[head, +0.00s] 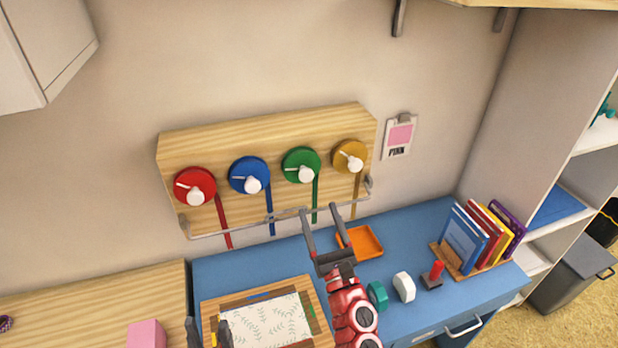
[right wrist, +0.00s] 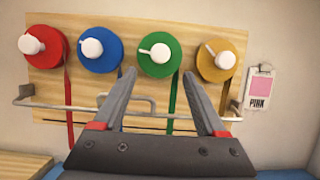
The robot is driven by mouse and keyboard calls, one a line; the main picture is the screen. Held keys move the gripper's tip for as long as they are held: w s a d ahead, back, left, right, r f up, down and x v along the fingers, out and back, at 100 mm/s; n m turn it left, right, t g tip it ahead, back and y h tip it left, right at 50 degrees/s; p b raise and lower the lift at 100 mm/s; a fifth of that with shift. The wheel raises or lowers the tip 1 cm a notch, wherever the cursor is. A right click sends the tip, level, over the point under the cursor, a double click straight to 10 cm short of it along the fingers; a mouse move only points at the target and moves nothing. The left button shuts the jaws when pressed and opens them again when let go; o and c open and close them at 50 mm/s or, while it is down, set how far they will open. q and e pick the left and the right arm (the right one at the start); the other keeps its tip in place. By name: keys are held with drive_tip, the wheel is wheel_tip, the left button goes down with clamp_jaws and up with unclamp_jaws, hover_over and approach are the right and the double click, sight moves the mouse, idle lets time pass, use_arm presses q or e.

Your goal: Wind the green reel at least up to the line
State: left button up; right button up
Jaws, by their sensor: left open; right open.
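The green reel (head: 298,158) is on the wooden board on the wall, third from the left, with a white knob (head: 306,174) on its front. It also shows in the right wrist view (right wrist: 168,43). A thin dark line (right wrist: 88,118) crosses the lower board. My right gripper (head: 321,212) is open and empty, below and in front of the green reel, apart from it. My left gripper (head: 208,335) is open at the bottom edge, partly cut off.
Red (head: 195,186), blue (head: 249,174) and yellow (head: 350,156) reels share the board. A grey rail (head: 240,227) runs in front of its lower edge. The blue desk holds a framed leaf-pattern sheet (head: 265,320), an orange tray (head: 366,241), stamps and books (head: 465,238).

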sight(307, 179)
drive_tip(key=p+x, duration=0.1)
drive_tip(key=x, duration=0.7)
drive_tip(key=shift+w+a+r, duration=0.1)
drive_tip(key=shift+w, duration=0.15)
clamp_jaws()
